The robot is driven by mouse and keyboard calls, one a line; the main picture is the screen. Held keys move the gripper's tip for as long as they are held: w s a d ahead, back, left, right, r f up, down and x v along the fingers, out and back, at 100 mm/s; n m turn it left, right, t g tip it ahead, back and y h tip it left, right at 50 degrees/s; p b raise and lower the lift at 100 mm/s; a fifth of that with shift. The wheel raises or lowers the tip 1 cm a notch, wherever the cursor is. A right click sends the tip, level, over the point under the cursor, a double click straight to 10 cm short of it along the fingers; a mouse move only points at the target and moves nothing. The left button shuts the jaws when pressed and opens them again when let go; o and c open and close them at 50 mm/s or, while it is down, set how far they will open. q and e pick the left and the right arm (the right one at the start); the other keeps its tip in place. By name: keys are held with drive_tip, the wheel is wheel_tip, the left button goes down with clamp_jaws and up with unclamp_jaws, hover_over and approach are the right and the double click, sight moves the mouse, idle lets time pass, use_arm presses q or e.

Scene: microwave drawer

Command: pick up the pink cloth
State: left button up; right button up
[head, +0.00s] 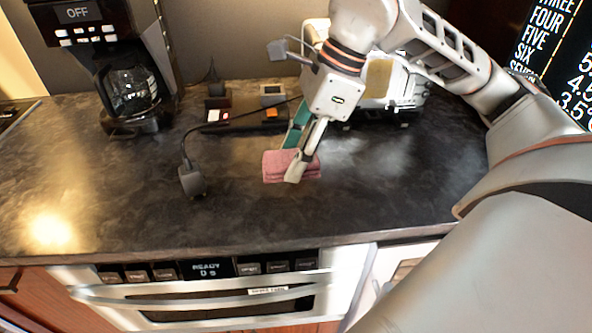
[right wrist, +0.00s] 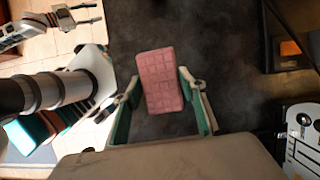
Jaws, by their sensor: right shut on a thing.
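The pink cloth (head: 274,168), folded into a thick pad, is on the dark countertop (head: 110,200), or very close to it; I cannot tell whether it touches. My right gripper (head: 297,167) reaches down to it and is shut on it, one finger in front of the cloth and one behind. In the right wrist view the cloth (right wrist: 160,80) lies lengthwise between the two green-lined fingers (right wrist: 159,82). My left gripper (right wrist: 98,12) shows at the top left of the right wrist view, empty with its fingers apart. It is not in the head view.
A coffee maker (head: 133,85) stands at the back left. A black plug on a cord (head: 192,180) lies left of the cloth. A white toaster (head: 405,90) stands behind my right arm. A drawer microwave (head: 210,295) sits below the counter edge. The left counter is clear.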

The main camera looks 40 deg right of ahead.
wheel_tip(320, 180, up, 15)
drive_tip(key=p, duration=0.3)
drive_tip(key=shift+f, duration=0.15)
drive_tip(key=shift+o, duration=0.7)
drive_tip(key=shift+c, duration=1.1)
